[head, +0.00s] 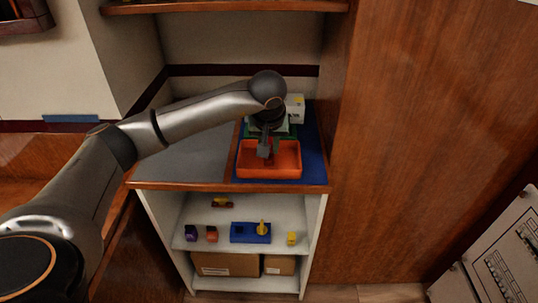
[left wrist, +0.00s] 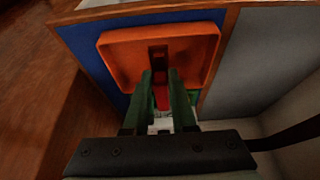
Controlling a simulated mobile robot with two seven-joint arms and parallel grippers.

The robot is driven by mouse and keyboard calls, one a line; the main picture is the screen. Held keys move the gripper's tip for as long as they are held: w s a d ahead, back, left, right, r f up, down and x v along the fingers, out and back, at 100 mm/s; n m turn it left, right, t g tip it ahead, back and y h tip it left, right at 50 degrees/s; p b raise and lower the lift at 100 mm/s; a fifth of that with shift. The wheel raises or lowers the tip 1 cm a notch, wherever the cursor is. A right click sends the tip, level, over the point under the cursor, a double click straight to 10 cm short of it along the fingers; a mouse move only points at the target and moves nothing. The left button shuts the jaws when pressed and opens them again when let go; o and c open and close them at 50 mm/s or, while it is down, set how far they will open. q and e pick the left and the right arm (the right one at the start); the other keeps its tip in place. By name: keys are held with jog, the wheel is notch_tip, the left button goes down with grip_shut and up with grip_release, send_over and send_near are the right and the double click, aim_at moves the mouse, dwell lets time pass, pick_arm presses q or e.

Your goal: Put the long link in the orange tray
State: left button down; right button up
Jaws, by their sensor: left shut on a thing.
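The orange tray (head: 269,173) sits at the front of a blue mat on the cabinet top. It also shows in the left wrist view (left wrist: 115,50). My left gripper (head: 265,156) points down over the back part of the tray. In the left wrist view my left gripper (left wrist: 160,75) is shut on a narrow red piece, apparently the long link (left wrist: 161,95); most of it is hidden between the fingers. A dark strip lies ahead of the fingertips against the tray floor; I cannot tell whether it is link or shadow. My right gripper is not in view.
A green tray (head: 252,133) and a white box (head: 295,108) stand behind the orange tray. A wooden strip (head: 236,150) divides the blue mat from the bare grey top (head: 190,165) at left. Small toys and boxes fill the shelves below; a wooden panel (head: 420,100) rises at right.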

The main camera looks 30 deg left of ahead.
aim_at(269, 159)
pick_arm(q)
jog(key=shift+w+f, duration=0.1)
jog(key=shift+f, duration=1.5)
jog(key=shift+f, duration=0.1)
jog(key=shift+f, duration=0.15)
jog(key=c, duration=0.7)
grip_release()
jog(key=shift+c, duration=0.2)
